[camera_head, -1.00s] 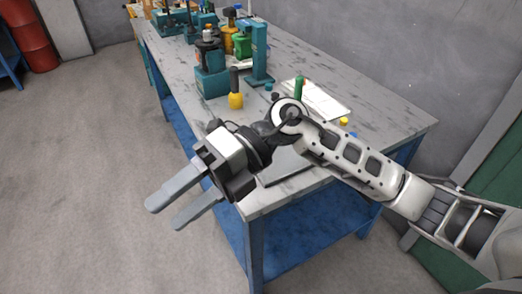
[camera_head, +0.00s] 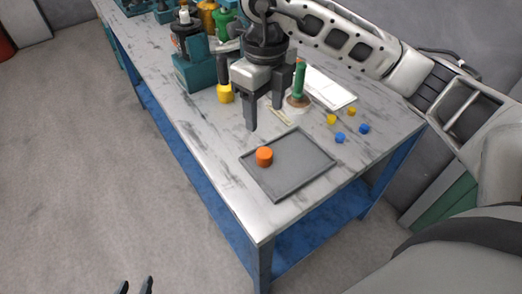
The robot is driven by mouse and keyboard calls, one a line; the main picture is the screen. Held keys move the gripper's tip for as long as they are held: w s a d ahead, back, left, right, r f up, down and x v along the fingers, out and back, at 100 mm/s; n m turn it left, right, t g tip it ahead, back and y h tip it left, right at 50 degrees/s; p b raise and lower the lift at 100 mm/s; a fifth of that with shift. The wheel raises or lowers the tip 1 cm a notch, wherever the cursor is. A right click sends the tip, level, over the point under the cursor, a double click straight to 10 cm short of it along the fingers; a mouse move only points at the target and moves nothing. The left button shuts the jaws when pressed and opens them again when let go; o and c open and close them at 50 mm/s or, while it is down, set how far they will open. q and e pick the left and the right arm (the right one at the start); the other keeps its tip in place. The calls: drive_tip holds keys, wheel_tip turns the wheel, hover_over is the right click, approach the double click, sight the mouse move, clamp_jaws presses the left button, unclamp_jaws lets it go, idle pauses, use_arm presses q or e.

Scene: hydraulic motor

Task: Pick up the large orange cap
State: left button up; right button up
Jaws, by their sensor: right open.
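The large orange cap (camera_head: 264,156) is a short orange cylinder upright on the left part of a flat grey tray (camera_head: 312,176) at the near end of the table. My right gripper (camera_head: 264,117) is open and empty, fingers pointing down, above and slightly behind the tray, apart from the cap. My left gripper (camera_head: 135,287) shows only as two dark fingertips at the bottom edge, spread apart with nothing between them.
Small yellow (camera_head: 331,119) and blue (camera_head: 340,138) caps lie right of the tray. A teal machine (camera_head: 194,73) is further back. The tabletop left of the tray is clear.

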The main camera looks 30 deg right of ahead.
sight(265, 152)
wheel_tip(265, 152, down, 12)
drive_tip(key=shift+s+r+p, duration=0.1)
drive_tip(key=shift+r+p, duration=0.1)
drive_tip(key=shift+p, duration=0.35)
drive_tip(key=c, duration=1)
